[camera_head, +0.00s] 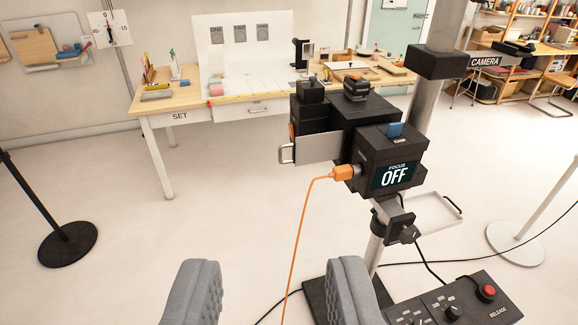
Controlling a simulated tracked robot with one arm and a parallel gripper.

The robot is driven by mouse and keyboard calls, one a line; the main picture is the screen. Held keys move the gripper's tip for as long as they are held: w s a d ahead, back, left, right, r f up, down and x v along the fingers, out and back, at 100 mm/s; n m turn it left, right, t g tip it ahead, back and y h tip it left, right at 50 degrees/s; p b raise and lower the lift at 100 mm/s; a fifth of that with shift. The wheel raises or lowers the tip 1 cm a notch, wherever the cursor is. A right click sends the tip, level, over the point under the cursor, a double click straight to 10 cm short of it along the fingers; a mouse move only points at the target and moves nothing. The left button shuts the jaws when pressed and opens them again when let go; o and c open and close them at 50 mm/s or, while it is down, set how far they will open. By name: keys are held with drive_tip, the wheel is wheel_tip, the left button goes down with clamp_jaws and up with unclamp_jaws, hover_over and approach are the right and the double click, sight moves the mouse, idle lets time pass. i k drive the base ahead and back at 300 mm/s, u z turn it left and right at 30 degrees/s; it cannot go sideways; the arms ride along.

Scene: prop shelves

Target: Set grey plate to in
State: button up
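A flat light grey plate (318,149) sticks out to the left from the side of a black camera (366,122). A small metal loop handle is on its left end at the left edge. I cannot tell how deep it sits in the camera. The camera stands on a post, and its side screen (395,175) reads "FOCUS OFF". My gripper (272,278) shows as two grey padded fingers at the bottom of the view. They are wide apart with nothing between them, below and nearer than the plate.
An orange cable (304,215) hangs from the camera and runs down between my fingers in the picture. A control box (455,305) with a red button is at bottom right. A "SET" table (190,95) stands behind. Floor on the left is clear beyond a black stand base (68,244).

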sight(320, 147)
drive_tip(key=u, duration=0.15)
drive_tip(key=i, duration=1.3)
drive_tip(key=z, duration=0.25)
